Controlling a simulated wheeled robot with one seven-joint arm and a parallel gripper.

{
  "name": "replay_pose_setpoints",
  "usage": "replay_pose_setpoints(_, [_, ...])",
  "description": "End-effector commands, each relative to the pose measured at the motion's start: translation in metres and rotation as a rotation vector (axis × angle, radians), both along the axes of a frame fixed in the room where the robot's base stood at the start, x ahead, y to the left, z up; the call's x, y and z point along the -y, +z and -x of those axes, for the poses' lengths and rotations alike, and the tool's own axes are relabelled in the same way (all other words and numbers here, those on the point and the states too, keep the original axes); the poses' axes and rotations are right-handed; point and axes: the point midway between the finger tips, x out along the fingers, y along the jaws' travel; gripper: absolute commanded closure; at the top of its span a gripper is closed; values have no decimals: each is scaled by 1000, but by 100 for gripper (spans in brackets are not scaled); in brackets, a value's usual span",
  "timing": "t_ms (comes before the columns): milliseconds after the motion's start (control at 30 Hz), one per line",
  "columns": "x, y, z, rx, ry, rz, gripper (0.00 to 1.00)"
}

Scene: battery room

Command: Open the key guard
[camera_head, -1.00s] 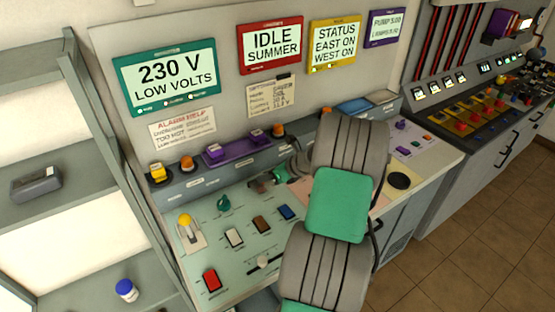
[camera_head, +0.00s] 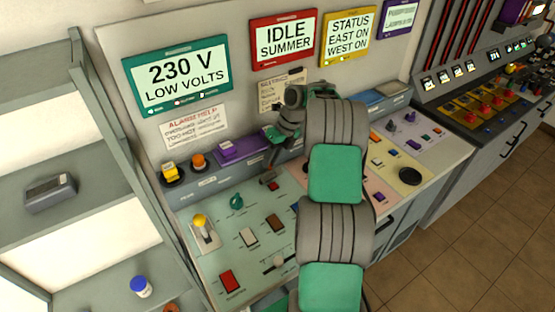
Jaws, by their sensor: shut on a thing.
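My gripper (camera_head: 275,150) is at the back of the sloped control desk, in front of the purple switch unit (camera_head: 242,149). It is shut on a small dark piece, which I take to be the key guard. The jaws and wrist hide most of this piece, and I cannot tell how far it is tilted. A small dark fitting with a red part (camera_head: 271,186) shows on the desk below the gripper. My arm hides the middle right of the desk.
The desk carries a yellow-topped lever (camera_head: 201,225), a green knob (camera_head: 237,201), a red rocker (camera_head: 229,281) and several switches. Yellow (camera_head: 171,173) and orange (camera_head: 198,161) buttons stand on the back ledge. A grey shelf (camera_head: 75,200) stands close on the left. Floor (camera_head: 480,220) is free at right.

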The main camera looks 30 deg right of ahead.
Motion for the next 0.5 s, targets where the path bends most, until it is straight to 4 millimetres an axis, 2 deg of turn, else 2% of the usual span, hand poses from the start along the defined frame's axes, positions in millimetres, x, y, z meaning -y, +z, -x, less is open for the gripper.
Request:
replay_pose_setpoints(433, [-6, -1, -2, -10, 10, -4, 100])
replay_pose_setpoints(467, [-6, -1, -2, -11, 10, -3, 78])
replay_pose_setpoints(500, [-6, -1, -2, -11, 10, -3, 75])
